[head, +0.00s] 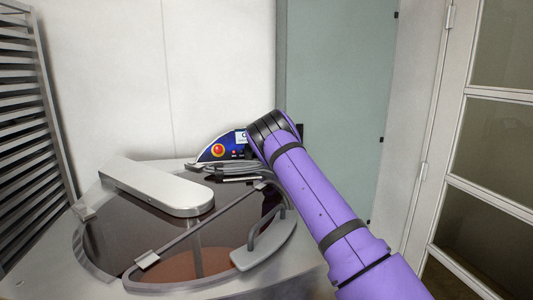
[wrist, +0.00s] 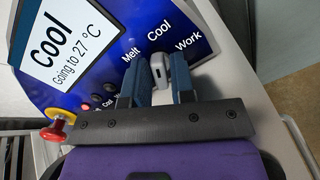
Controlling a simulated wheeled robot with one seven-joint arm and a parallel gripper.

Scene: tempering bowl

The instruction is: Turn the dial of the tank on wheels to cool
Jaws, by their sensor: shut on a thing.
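The tank (head: 35,265) fills the lower left of the head view; its wheels are out of view. Its blue control panel (head: 208,154) stands at the back, partly hidden by my arm. In the wrist view the panel (wrist: 110,65) has Melt, Cool and Work labels around a grey dial (wrist: 158,61). The dial's mark points toward Cool. The screen (wrist: 65,42) reads "Cool, Going to 27 °C". My gripper (wrist: 158,80) is shut on the dial, one finger on each side. In the head view my arm hides the dial and fingers.
A red emergency button (wrist: 53,131) and small buttons sit on the panel beside the gripper. A metal cover (head: 160,187) and a lid with a handle (head: 265,240) lie over the tank. A rack (head: 25,130) stands at left, a glazed door (head: 490,150) at right.

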